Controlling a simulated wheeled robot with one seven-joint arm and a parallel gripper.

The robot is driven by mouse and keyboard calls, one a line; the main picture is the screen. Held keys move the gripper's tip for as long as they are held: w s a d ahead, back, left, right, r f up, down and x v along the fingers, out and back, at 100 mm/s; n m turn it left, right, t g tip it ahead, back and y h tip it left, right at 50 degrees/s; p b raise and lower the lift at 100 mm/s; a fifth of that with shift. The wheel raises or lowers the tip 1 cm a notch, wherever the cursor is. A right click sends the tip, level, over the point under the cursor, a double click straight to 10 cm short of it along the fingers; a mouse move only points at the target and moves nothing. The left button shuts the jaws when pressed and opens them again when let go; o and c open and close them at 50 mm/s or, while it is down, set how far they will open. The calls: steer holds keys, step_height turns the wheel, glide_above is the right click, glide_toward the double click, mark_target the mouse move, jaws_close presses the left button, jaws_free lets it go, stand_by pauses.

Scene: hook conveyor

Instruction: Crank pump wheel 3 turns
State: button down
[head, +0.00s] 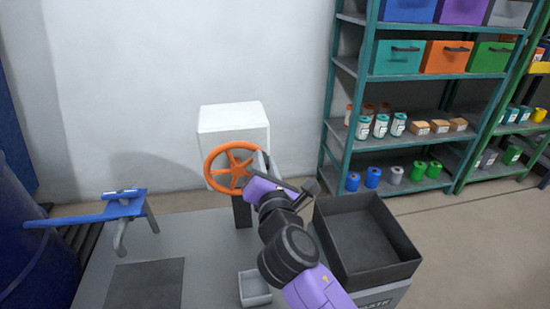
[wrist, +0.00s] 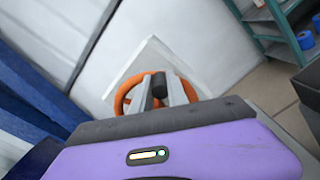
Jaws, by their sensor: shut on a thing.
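The orange pump wheel (head: 229,168) is mounted upright on the front of a white box (head: 233,117). In the head view my gripper (head: 262,166) is at the right side of the wheel rim. In the wrist view the wheel (wrist: 124,93) shows behind my fingers, and my gripper (wrist: 159,92) is shut on the dark crank handle (wrist: 159,85) between the two grey fingers. The lower and right parts of the wheel are partly hidden by my gripper and arm.
A black open bin (head: 366,239) stands right of my arm. A small grey tray (head: 254,287) lies below. A blue bench-like stand (head: 122,206) is at left. Shelves (head: 345,67) with boxes and cans stand at the back right. Floor at the far right is clear.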

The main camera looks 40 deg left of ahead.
mark_target(235, 147)
steer(key=r+n+p, duration=0.1)
steer(key=p, duration=0.1)
steer(key=s+a+r+n+p, duration=0.1)
steer(key=n, duration=0.1)
steer(key=shift+p, duration=0.35)
steer(key=n+p, duration=0.1)
steer(key=s+a+n+p, duration=0.1)
steer(key=p, duration=0.1)
steer(key=r+n+p, duration=0.1)
steer(key=shift+s+a+r+n, duration=0.1)
steer(key=shift+s+a+n, duration=0.15)
steer(key=shift+n, duration=0.05)
steer(key=s+a+n+p, duration=0.1)
steer(key=n+p, duration=0.1)
steer(key=p, duration=0.1)
steer(key=shift+r, duration=0.1)
steer(key=shift+s+a+f+n+p, duration=0.2)
steer(key=shift+s+a+n+p, duration=0.25)
steer(key=shift+n+p, duration=0.65)
steer(key=c, duration=1.3)
jaws_free()
steer(key=shift+d, duration=0.1)
steer(key=p+v, duration=0.1)
steer(key=v, duration=0.6)
steer(key=shift+s+d, duration=0.2)
steer(key=shift+s, duration=0.1)
